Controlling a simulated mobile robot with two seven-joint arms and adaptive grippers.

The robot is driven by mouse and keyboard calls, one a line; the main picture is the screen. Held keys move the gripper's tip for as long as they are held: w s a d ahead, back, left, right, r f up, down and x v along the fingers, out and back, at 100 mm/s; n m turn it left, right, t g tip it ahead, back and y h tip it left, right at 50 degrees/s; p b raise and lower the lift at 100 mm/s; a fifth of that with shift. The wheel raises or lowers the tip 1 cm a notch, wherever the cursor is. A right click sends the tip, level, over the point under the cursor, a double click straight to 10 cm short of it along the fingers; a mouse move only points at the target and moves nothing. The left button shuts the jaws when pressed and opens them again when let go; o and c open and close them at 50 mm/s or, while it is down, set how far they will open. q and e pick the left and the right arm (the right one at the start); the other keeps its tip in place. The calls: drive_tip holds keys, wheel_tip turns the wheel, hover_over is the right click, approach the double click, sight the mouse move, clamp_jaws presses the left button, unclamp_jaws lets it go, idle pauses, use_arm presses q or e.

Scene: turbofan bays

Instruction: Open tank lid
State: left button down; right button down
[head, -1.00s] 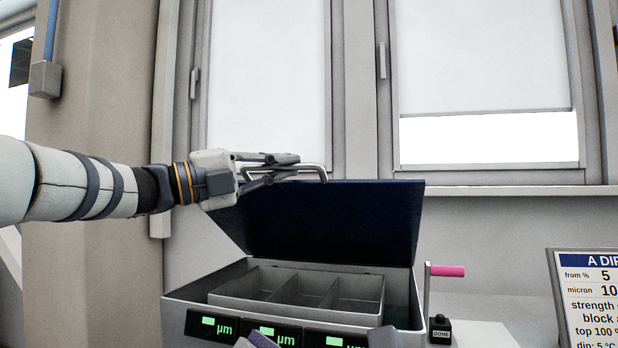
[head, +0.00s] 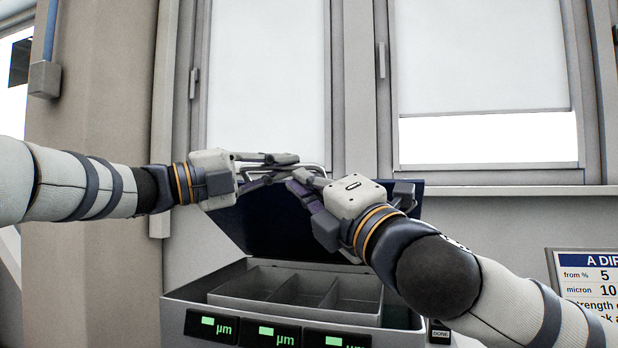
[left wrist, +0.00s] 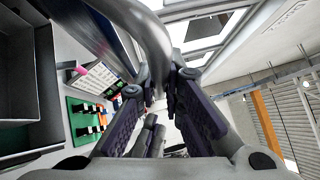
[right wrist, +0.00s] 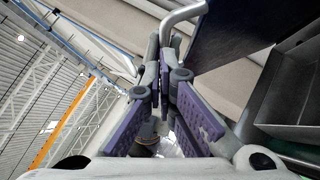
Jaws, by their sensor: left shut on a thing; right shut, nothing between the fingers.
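The dark blue tank lid (head: 270,222) stands raised and tilted back above the grey tank (head: 195,293). My left gripper (head: 292,160) is shut on the lid's metal handle bar (left wrist: 150,35) at the lid's top edge. My right gripper (head: 298,180) is close in front of the lid, with its fingers shut and empty beside the handle. In the right wrist view the handle (right wrist: 184,14) and lid (right wrist: 235,30) are just beyond the fingertips. My right arm hides the lid's right part.
A divided grey tray (head: 262,285) sits inside the tank. Lit µm displays (head: 265,333) line its front. A DONE button box (head: 440,333) and sign (head: 585,285) are at right. Windows and a sill (head: 500,190) stand behind.

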drive_tip(key=shift+w+d+r, duration=0.2)
drive_tip(key=shift+w+r, duration=0.2)
drive_tip(key=shift+w, duration=0.2)
use_arm(q)
drive_tip(key=shift+d+f, duration=0.1)
drive_tip(key=shift+d, duration=0.1)
drive_tip(key=shift+f, duration=0.1)
use_arm(e)
drive_tip(key=shift+w+d+r, duration=0.25)
drive_tip(key=shift+w+r, duration=0.05)
drive_tip(key=shift+r, duration=0.35)
drive_tip(key=shift+w+d+r, duration=0.2)
drive_tip(key=shift+w+r, duration=0.05)
drive_tip(key=shift+r, duration=0.35)
use_arm(q)
drive_tip(key=c, duration=2.1)
unclamp_jaws()
drive_tip(key=shift+f, duration=0.1)
drive_tip(key=shift+o, duration=0.7)
drive_tip(key=shift+a, duration=0.25)
use_arm(e)
drive_tip(key=shift+a, duration=0.15)
